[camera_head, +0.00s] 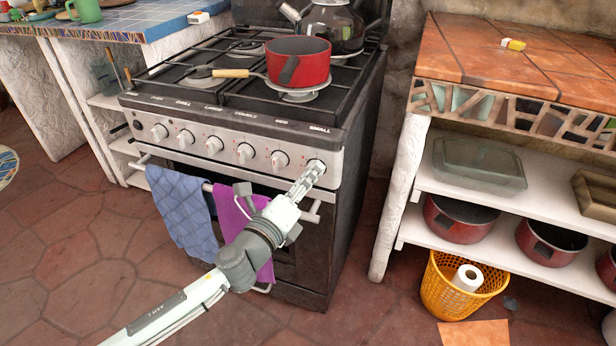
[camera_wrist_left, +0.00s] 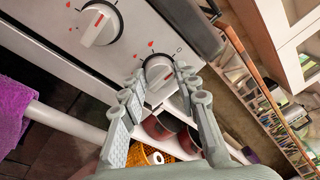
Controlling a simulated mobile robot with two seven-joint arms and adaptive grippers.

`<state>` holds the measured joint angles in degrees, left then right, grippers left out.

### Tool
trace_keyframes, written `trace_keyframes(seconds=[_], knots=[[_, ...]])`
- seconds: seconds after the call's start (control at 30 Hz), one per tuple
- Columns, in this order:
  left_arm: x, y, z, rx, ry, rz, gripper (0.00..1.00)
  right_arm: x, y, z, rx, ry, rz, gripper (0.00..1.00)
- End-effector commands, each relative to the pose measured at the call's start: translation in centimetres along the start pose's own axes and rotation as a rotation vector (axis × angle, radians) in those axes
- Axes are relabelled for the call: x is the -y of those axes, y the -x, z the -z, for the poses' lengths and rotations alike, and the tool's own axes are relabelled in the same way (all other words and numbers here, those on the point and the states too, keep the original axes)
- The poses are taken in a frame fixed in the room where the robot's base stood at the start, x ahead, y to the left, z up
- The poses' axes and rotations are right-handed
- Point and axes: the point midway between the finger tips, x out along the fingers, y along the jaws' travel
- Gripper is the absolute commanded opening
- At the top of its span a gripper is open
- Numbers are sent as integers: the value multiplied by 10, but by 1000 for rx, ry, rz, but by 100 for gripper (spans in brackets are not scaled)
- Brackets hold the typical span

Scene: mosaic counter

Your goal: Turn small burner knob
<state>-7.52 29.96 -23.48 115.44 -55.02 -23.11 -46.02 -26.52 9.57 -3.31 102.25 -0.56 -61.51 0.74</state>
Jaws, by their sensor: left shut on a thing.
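The small burner knob (camera_head: 317,166) is the rightmost white knob on the stove's front panel, below the label SMALL. My left gripper (camera_head: 309,176) is at this knob, with its fingers on either side of it. In the left wrist view the knob (camera_wrist_left: 158,71) sits between the two fingertips (camera_wrist_left: 160,82), and the gripper is shut on it. The fingers partly cover the knob in the head view. Its red mark shows beside it in the wrist view. My right gripper is not in view.
A red pot (camera_head: 298,62) stands on the stove top, with a kettle (camera_head: 333,28) behind it. Another knob (camera_head: 280,160) is close on the left.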

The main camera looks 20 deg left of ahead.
Motion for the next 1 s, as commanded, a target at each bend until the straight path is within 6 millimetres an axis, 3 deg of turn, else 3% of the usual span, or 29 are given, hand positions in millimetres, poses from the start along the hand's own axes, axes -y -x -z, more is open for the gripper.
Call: trace_keyframes(seconds=[0.2,0.47,1.0], knots=[[-2,0,1,3,45,4,2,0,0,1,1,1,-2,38],[-4,0,2,19,209,21,2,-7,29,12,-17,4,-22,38],[-4,0,2,54,705,72,2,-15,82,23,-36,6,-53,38]])
